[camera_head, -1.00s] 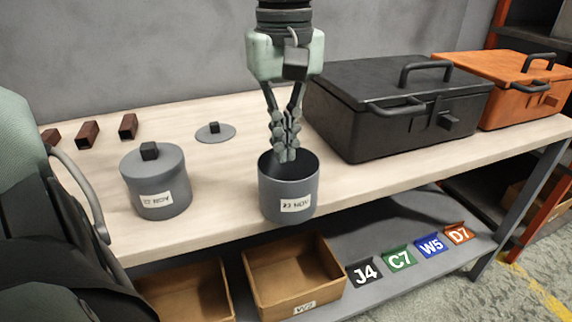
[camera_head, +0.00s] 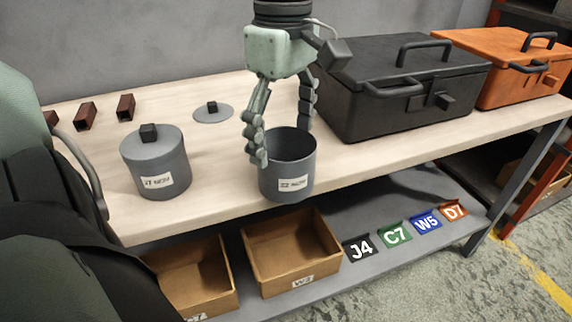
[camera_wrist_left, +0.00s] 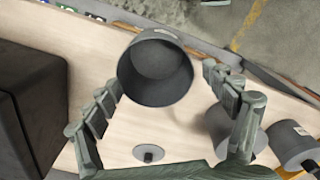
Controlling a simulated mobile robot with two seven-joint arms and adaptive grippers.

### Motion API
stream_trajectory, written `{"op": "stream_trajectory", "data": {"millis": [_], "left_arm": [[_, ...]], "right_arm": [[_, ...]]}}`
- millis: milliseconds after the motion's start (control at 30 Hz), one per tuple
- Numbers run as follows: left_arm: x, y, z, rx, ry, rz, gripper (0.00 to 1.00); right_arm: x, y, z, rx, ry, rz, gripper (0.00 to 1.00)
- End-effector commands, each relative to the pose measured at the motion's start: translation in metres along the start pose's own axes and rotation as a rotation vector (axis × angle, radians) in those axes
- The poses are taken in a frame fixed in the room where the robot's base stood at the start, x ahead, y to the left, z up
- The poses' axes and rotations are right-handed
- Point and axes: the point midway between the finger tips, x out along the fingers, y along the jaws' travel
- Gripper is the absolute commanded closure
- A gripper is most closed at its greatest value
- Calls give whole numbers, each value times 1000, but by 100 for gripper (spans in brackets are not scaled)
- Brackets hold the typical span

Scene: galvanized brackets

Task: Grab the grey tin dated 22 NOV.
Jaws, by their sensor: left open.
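An open grey tin (camera_head: 290,178) stands without its lid near the table's front edge. Its small label seems to read 22 NOV, though the print is blurred. My left gripper (camera_head: 283,136) is open and points down over this tin, one finger at its left front side and the other at its back right rim. In the left wrist view the tin (camera_wrist_left: 155,80) lies between and just beyond the spread fingertips (camera_wrist_left: 163,85). A second grey tin (camera_head: 158,172), lidded with a black knob, stands to the left; its date is hard to read. My right gripper is out of view.
A loose grey lid (camera_head: 213,113) lies behind the tins. Small brown blocks (camera_head: 126,106) lie at the back left. A black case (camera_head: 400,95) stands close right of the gripper, with an orange case (camera_head: 510,70) beyond. Brown bins (camera_head: 292,252) and coloured tags (camera_head: 397,234) are on the lower shelf.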

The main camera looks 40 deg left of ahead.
Motion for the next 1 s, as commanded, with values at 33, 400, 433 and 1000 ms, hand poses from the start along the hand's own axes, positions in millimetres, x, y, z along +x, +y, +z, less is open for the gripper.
{"op": "stream_trajectory", "data": {"millis": [33,400,433,1000], "left_arm": [[7,-1,0,0,-1,-5,6],[58,3,-6,1,1,-12,0],[60,3,-6,1,1,-12,0],[59,6,-6,1,0,-1,41]], "right_arm": [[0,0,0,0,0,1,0],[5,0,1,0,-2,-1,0],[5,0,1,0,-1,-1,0],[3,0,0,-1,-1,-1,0]]}}
